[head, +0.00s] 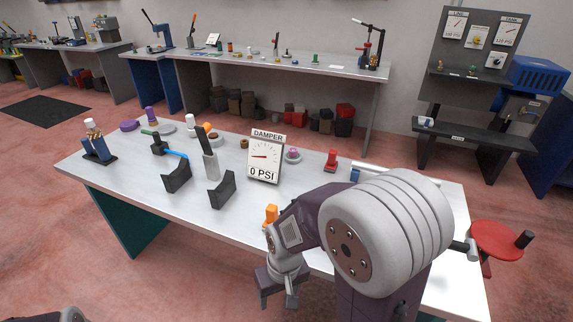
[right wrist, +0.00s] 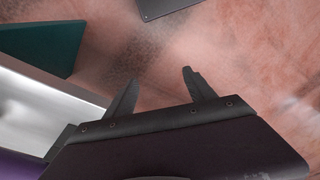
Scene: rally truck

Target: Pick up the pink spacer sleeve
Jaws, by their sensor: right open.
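A small pink piece (head: 292,152), which looks like the spacer sleeve, sits on a pale round dish (head: 293,159) just right of the damper gauge; its exact shape is too small to tell. My right gripper (head: 277,300) is open and empty. It hangs in front of the table's front edge, well nearer than the pink piece and apart from it. In the right wrist view its two fingers (right wrist: 159,82) stand apart over bare floor, and no pink piece shows there. My left gripper is not in view.
The workbench (head: 110,178) holds the damper gauge (head: 265,158), black cradles (head: 221,190), an orange piece (head: 270,214), a red piece (head: 331,160), a purple cylinder (head: 151,116) and a purple ring (head: 130,126). A red stool (head: 497,240) stands at right. My right arm hides the table's right front.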

